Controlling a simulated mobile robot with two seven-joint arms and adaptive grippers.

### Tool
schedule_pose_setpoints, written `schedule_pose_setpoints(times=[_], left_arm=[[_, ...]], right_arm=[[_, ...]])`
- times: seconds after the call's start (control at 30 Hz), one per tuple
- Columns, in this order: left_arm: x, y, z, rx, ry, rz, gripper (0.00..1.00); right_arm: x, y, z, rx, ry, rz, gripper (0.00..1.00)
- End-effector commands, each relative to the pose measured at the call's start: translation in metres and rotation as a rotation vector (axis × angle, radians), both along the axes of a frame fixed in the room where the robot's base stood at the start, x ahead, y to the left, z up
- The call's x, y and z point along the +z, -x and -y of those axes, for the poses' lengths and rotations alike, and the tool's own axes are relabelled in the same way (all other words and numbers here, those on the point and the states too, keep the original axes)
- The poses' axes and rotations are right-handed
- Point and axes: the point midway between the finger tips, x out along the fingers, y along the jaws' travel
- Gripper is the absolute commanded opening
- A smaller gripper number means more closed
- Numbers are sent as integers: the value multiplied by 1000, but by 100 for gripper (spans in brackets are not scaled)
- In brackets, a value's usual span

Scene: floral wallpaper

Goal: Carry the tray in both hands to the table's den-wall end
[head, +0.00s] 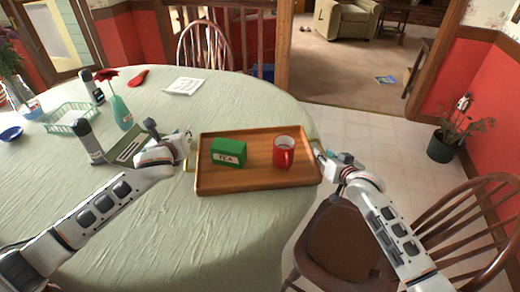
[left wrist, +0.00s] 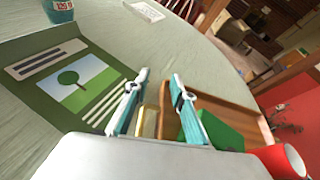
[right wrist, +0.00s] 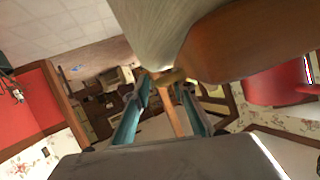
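The wooden tray (head: 240,187) lies on the table near its right edge, its right front corner at or past the rim. It holds a green tea box (head: 229,152) and a red mug (head: 284,153). My left gripper (head: 188,143) is at the tray's left end. In the left wrist view its fingers (left wrist: 158,85) are apart, with a pale brass handle (left wrist: 149,122) showing between them. My right gripper (head: 322,158) is at the tray's right end. In the right wrist view its fingers (right wrist: 163,85) are apart near a brass handle (right wrist: 168,76); whether they straddle it is unclear.
A green picture book (head: 130,150) lies left of the tray. Bottles, a flower vase (head: 122,112), a green basket (head: 70,117) and a paper (head: 184,86) are further left and back. Chairs (head: 342,240) stand at the front right.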

Motion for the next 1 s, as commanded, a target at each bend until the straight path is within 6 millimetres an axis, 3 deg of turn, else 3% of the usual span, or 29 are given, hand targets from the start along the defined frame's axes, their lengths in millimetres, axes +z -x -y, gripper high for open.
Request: schedule_pose_setpoints(times=[0.1,0.33,0.8,1.0], left_arm=[[10,0,0,0,-1,0,24],[14,0,0,0,-1,-1,24],[14,0,0,0,0,-1,24],[14,0,0,0,0,-1,24]], right_arm=[[0,0,0,0,0,0,25],[4,12,2,1,0,0,25],[34,85,18,0,0,-1,25],[42,104,23,0,0,0,25]])
